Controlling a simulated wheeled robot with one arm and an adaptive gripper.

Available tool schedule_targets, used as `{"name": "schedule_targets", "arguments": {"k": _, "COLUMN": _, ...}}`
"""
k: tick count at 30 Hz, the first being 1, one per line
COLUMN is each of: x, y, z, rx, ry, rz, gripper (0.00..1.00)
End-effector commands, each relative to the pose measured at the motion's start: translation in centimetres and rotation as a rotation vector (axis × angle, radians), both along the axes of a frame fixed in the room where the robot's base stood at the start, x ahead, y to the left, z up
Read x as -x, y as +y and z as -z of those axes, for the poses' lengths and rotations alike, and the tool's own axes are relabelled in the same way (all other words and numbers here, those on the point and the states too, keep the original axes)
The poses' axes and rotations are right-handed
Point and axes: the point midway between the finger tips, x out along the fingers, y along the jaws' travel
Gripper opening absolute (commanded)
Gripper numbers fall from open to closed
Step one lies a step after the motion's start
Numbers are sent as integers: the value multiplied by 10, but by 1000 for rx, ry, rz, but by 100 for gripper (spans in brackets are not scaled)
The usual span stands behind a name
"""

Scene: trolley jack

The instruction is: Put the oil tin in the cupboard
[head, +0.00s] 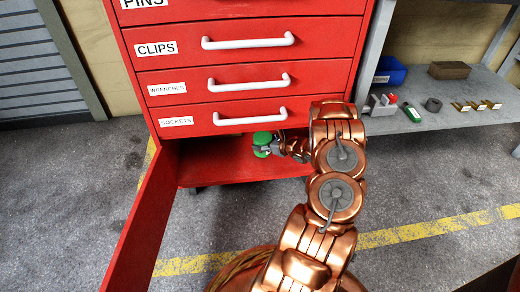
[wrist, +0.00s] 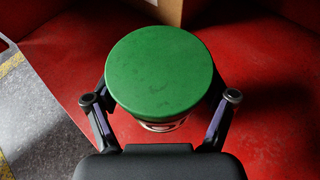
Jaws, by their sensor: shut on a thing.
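The oil tin (wrist: 160,72) has a round green top and a pale, marked side. In the wrist view my gripper (wrist: 160,105) has a finger on each side of it and is shut on it. In the head view the green tin (head: 262,139) shows inside the low cupboard (head: 225,174) under the red drawers, with my gripper (head: 270,150) at it from the right. The cupboard's door (head: 142,225) stands open to the left. The tin appears upright over the red cupboard floor (wrist: 270,120). I cannot tell whether its base touches the floor.
A cardboard-coloured box (wrist: 160,10) stands just behind the tin in the cupboard. Red drawers with white handles (head: 248,82) are above the opening. A grey shelf (head: 450,110) with small items is at the right. Red floor is clear right of the tin.

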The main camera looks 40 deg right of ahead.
Motion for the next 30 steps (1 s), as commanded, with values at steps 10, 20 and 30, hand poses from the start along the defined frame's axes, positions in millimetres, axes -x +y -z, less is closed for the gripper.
{"name": "schedule_targets", "arguments": {"k": 10, "x": -18, "y": 2, "z": 10, "rx": -3, "ry": 0, "rz": 0, "gripper": 30}}
{"name": "schedule_targets", "arguments": {"k": 20, "x": -17, "y": 2, "z": 36, "rx": -2, "ry": 0, "rz": 1, "gripper": 30}}
{"name": "schedule_targets", "arguments": {"k": 30, "x": -17, "y": 2, "z": 39, "rx": -2, "ry": 0, "rz": 1, "gripper": 84}}
